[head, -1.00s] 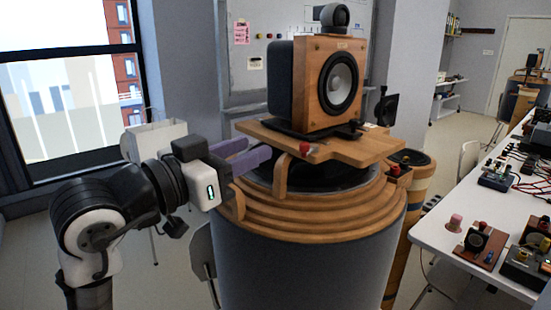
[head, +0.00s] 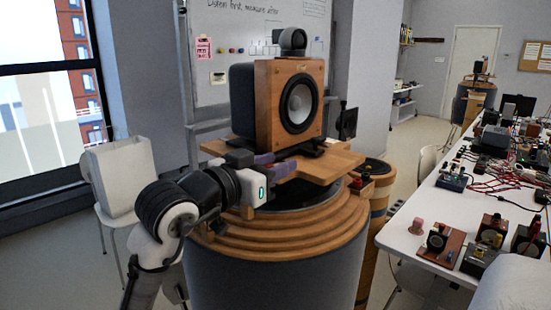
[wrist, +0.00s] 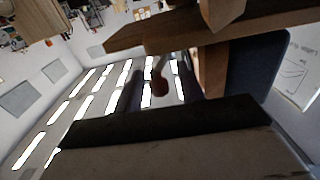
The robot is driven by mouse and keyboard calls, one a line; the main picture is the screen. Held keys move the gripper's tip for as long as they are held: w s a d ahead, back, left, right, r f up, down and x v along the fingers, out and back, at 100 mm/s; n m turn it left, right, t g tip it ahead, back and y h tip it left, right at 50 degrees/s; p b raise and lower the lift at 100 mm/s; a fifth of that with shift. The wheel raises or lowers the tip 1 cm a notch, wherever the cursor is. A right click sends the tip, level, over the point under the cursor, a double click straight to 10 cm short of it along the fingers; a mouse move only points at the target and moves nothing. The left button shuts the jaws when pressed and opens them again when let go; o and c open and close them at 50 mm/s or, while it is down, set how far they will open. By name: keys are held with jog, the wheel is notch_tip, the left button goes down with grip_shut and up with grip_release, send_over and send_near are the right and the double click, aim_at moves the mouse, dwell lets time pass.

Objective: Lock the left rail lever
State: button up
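A wooden speaker (head: 266,108) stands on a wooden plate (head: 336,169) atop a round pedestal with wooden rings (head: 300,241). In the wrist view, a red lever knob (wrist: 159,86) on a thin stem shows between my two fingers, below the plate's edge (wrist: 190,32). My gripper (head: 281,164) is at the plate's left front, its purple fingers spread apart. It also shows in the wrist view (wrist: 157,80), a finger on either side of the knob; contact cannot be told. In the head view, my gripper hides the left lever. Another red knob (head: 357,183) sits at the right of the plate.
A white table (head: 410,235) with several small devices runs along the right. A white chair (head: 122,180) stands at the left, behind my arm. A second round drum (head: 375,170) stands right behind the pedestal. A whiteboard (head: 220,60) is at the back.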

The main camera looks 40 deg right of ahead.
jog(key=shift+d, duration=0.4)
jog(key=shift+c, duration=0.5)
grip_shut()
jog(key=shift+n+t, duration=0.4)
jog(key=shift+t, duration=0.3)
jog(key=shift+s+d+n+t+y, duration=0.15)
jog(key=shift+d+n+t+y, duration=0.3)
jog(key=shift+n+t+y, duration=1.85)
jog(key=shift+s+d+n+t+y, duration=0.15)
jog(key=shift+d+n+t+y, duration=0.35)
jog(key=shift+n+t+y, duration=1.85)
jog(key=shift+s+d+n+t+y, duration=0.15)
jog(key=shift+d+n+t+y, duration=0.3)
jog(key=shift+n+t+y, duration=1.8)
jog(key=shift+t, duration=0.3)
